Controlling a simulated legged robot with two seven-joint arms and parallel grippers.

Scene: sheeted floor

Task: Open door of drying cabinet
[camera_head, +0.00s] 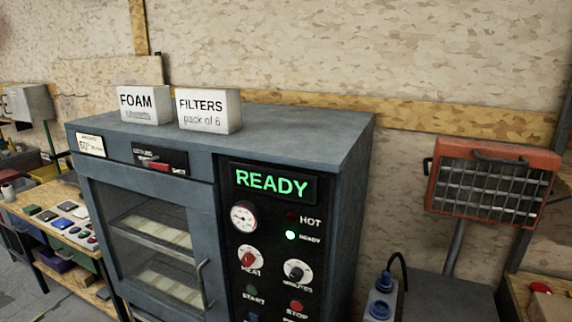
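The drying cabinet (345,160) is a grey box standing in the middle of the head view. Its door (97,209) is on the left half of the front and looks shut. The door has a glass window showing shelves with pale sheets inside. A vertical bar handle (203,284) sits at the door's right edge. A control panel (270,220) is to the right of the door, with a green lit "READY" display (271,184), a gauge and knobs. Neither of my grippers is in view.
Two white boxes, "FOAM" (144,104) and "FILTERS" (208,109), stand on the cabinet top. A workbench (40,197) with small items is at left.

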